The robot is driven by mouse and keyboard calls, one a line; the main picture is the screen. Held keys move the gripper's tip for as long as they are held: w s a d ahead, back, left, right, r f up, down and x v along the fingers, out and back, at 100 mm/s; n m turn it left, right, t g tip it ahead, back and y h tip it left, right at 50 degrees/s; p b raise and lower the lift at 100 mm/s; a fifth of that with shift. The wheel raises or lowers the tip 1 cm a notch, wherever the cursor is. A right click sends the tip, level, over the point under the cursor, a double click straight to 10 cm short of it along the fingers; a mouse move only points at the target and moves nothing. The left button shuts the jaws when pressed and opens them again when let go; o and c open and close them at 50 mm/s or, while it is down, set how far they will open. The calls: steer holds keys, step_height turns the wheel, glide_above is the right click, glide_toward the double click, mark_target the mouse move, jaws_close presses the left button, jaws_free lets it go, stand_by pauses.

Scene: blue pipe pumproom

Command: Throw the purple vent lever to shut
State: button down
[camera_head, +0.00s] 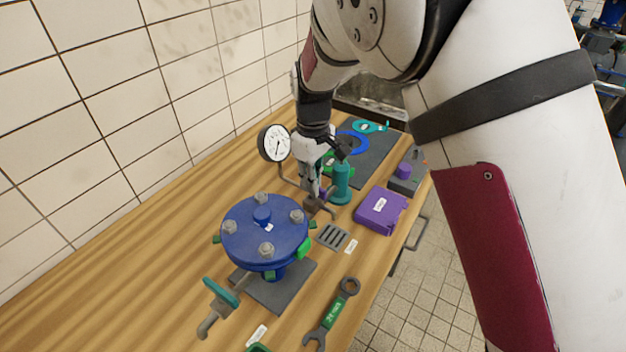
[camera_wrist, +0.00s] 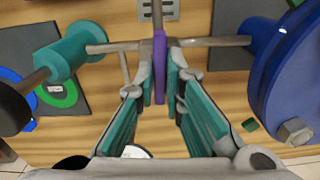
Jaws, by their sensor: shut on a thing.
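The purple vent lever (camera_wrist: 159,66) stands as a narrow bar across a thin metal pipe (camera_wrist: 215,42) in the wrist view. My gripper (camera_wrist: 160,78) has its two fingers on either side of the lever and is shut on it. In the head view my gripper (camera_head: 316,192) reaches down between the blue flange (camera_head: 265,232) and the teal cylinder (camera_head: 341,182). There the lever is mostly hidden by my fingers, with only a little purple showing.
A pressure gauge (camera_head: 275,143) stands left of my gripper. A purple box (camera_head: 380,209), a grey box with a purple knob (camera_head: 405,170) and a wrench (camera_head: 332,314) lie on the wooden bench. A tiled wall runs along the left. A teal-handled valve (camera_head: 221,291) is near the front.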

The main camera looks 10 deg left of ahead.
steer(key=m, duration=0.4)
steer(key=shift+r, duration=0.1)
steer(key=m+p, duration=0.1)
steer(key=m, duration=0.3)
steer(key=shift+m, duration=0.3)
steer(key=m+p, duration=0.1)
steer(key=m, duration=0.3)
steer(key=shift+m+p, duration=0.35)
steer(key=shift+m, duration=2.05)
steer(key=shift+w, duration=0.1)
steer(key=c, duration=1.7)
jaws_free()
